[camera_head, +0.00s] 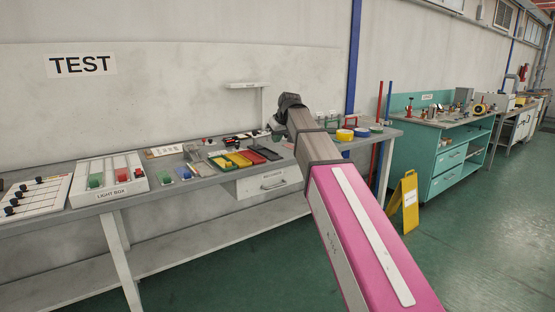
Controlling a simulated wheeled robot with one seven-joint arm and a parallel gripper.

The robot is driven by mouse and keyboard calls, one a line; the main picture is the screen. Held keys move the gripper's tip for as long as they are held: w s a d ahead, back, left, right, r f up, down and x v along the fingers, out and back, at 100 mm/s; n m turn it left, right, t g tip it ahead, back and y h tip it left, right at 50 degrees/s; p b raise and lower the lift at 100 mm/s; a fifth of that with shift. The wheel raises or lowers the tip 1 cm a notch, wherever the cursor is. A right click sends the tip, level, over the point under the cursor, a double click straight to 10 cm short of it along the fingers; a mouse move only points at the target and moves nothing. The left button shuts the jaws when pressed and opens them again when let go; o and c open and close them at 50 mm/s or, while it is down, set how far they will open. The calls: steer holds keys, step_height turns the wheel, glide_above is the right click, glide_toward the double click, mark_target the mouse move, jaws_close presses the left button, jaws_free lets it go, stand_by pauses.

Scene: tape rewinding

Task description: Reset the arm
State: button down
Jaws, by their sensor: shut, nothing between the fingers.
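My arm reaches from the lower right, over the front of the grey workbench (75,197), toward the wall. My gripper (277,130) is small and dark at the far end of the arm, above the back of the bench. It is shut and holds nothing. Its fingers are hard to make out, and the arm hides part of the bench behind it. Yellow and blue tape rolls (345,135) lie on the bench to the right of the arm.
A light box (110,180), coloured trays (235,160) and small parts crowd the bench. A shelf stand (247,86) rises near my gripper. A yellow floor sign (405,203) and a teal cabinet (450,165) stand right. The green floor in front is clear.

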steer(key=s+d+f+m+g+h, duration=0.1)
steer(key=s+d+f, duration=0.2)
steer(key=f, duration=0.5)
steer(key=s+d+f+m, duration=0.1)
steer(key=s+d+f, duration=0.3)
steer(key=f, duration=0.5)
steer(key=s+d+f+m+g+h, duration=0.1)
steer(key=s+d+f, duration=0.2)
steer(key=f, duration=0.5)
steer(key=s+d+f+m+g, duration=0.1)
steer(key=s+d+f, duration=0.2)
steer(key=s+f, duration=0.3)
steer(key=s+d+f+m+g+h, duration=0.1)
steer(key=s+d+f, duration=0.2)
steer(key=s+f, duration=0.3)
steer(key=s+d+f+m+g, duration=0.1)
steer(key=s+d+f, duration=0.2)
steer(key=s+f, duration=0.3)
steer(key=shift+s+f+m, duration=0.25)
steer(key=shift+f+m, duration=0.15)
steer(key=shift+d, duration=0.1)
